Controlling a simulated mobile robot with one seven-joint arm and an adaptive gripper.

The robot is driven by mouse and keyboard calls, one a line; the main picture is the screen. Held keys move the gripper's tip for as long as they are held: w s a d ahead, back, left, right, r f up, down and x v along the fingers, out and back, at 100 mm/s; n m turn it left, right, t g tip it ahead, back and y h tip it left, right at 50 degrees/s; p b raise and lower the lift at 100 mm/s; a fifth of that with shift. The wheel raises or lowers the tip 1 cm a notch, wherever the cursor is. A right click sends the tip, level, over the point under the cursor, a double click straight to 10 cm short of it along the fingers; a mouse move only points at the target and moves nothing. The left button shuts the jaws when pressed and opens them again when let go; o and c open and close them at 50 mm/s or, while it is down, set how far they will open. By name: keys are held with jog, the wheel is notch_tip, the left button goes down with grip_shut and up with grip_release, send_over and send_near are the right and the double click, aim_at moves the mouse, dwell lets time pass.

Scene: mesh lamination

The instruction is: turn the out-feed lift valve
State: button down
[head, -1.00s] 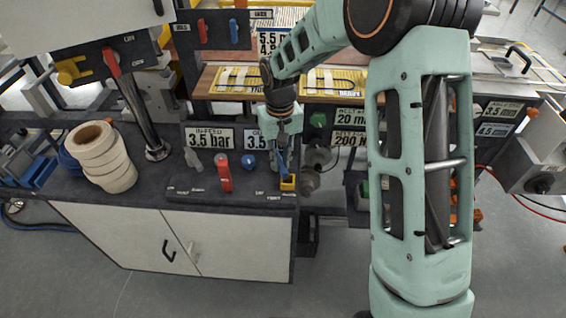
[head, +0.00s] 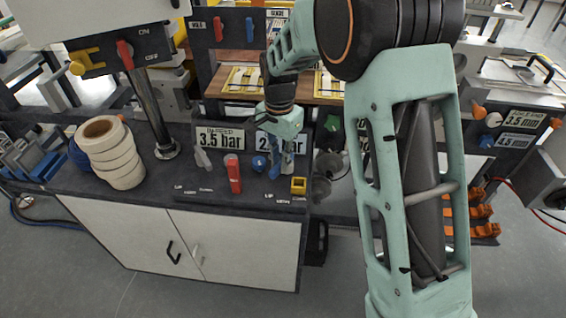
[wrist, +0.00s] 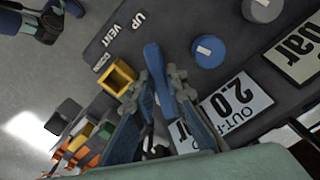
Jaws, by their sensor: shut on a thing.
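The out-feed lift valve shows as a blue lever (wrist: 154,60) in the middle of the wrist view. Its free end sticks out beyond my fingertips. My gripper (wrist: 160,82) is shut on this lever, with one finger on each side. The lever's base is hidden behind the fingers. A plate (wrist: 113,38) marked UP, VENT and DOWN lies beside it. In the head view my gripper (head: 284,170) reaches down to the dark bench top, in front of the out-feed display (head: 266,142). The out-feed display (wrist: 237,104) reads 2.0 in the wrist view.
A yellow square socket (wrist: 117,77) stands close beside my gripper. A blue knob (wrist: 207,51) is on the other side. In the head view a red lever (head: 234,174) stands left of my gripper, before the in-feed display (head: 220,139). White rolls (head: 112,152) stand farther left.

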aim_at(278, 163)
jog(key=shift+w+a+m, duration=0.25)
jog(key=shift+a+m, duration=0.05)
jog(key=shift+m, duration=0.8)
jog(key=c, duration=1.9)
grip_release()
jog(key=shift+c, duration=0.2)
jog(key=shift+r, duration=0.15)
notch_tip(278, 163, up, 12)
